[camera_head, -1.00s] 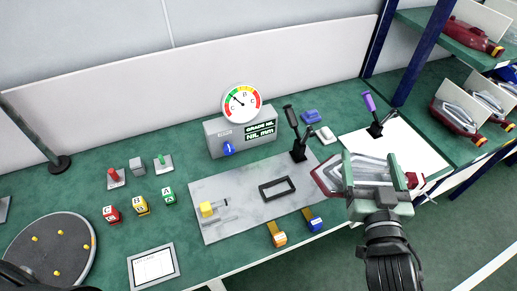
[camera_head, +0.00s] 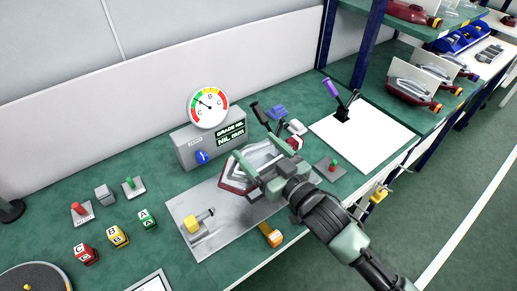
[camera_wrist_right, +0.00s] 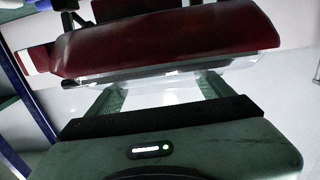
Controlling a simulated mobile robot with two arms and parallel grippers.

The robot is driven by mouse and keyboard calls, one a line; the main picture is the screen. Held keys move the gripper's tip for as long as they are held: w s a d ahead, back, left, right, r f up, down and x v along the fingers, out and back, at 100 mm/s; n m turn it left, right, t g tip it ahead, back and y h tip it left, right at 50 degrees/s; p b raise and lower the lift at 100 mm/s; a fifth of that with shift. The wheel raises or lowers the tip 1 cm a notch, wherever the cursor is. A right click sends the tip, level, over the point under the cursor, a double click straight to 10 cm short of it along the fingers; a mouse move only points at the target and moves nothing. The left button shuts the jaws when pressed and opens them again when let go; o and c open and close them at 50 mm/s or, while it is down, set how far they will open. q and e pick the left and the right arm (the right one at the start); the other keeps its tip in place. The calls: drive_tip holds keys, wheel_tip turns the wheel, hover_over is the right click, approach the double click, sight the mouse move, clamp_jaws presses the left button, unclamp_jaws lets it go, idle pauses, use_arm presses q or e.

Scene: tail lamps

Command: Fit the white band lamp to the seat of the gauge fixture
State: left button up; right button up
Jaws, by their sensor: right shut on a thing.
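My right gripper (camera_head: 268,174) is shut on a tail lamp (camera_head: 238,178) with a dark red body and a clear, whitish lens. The lamp also shows in the right wrist view (camera_wrist_right: 165,45), across the fingers (camera_wrist_right: 160,92). In the head view the lamp is over the right part of the grey plate (camera_head: 200,240) of the gauge fixture. The fixture's seat frame is hidden behind the lamp and gripper. I cannot tell whether the lamp touches the plate. A yellow clamp (camera_head: 197,222) stands on the plate's left part. My left gripper is not in view.
The dial gauge (camera_head: 208,106) and its grey box stand behind the plate. Black (camera_head: 262,117) and purple (camera_head: 331,90) levers stand to the right. The white sheet (camera_head: 365,135) is mostly clear.

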drive_tip(key=shift+r, duration=0.15)
wheel_tip(320, 180, down, 6)
drive_tip(key=b, duration=0.3)
drive_tip(key=shift+r, duration=0.2)
drive_tip(key=shift+f, duration=0.1)
idle(0.9)
drive_tip(key=shift+p, duration=0.35)
drive_tip(key=shift+f+b, duration=0.75)
drive_tip(key=shift+f, duration=0.6)
drive_tip(key=o, duration=1.7)
drive_tip(key=shift+f, duration=0.1)
drive_tip(key=shift+s+d, duration=0.1)
